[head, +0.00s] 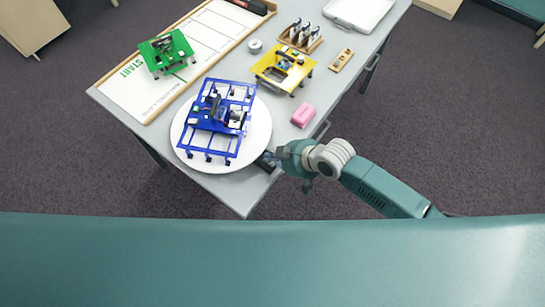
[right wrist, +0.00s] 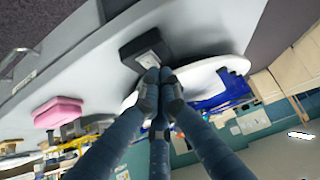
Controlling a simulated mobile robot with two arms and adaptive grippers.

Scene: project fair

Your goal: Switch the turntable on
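The turntable is a white round disc (head: 258,140) on the near end of the grey table, with a blue wheeled frame (head: 215,120) standing on it. A small dark box (head: 266,159) sits at the disc's right edge. In the right wrist view this box (right wrist: 146,47) has a grey face with a small marking; the switch's position is too small to tell. My right gripper (head: 274,155) is at the box. In the right wrist view its fingertips (right wrist: 160,76) are together, empty, right by the box's face; whether they touch it I cannot tell. My left gripper is out of view.
A pink block (head: 303,115) lies to the right of the disc. A yellow frame (head: 283,68), a green frame (head: 166,52) on a white START board (head: 125,90), a tool rack (head: 300,36) and a white tray (head: 358,12) stand farther back. The table's near edge is close to the gripper.

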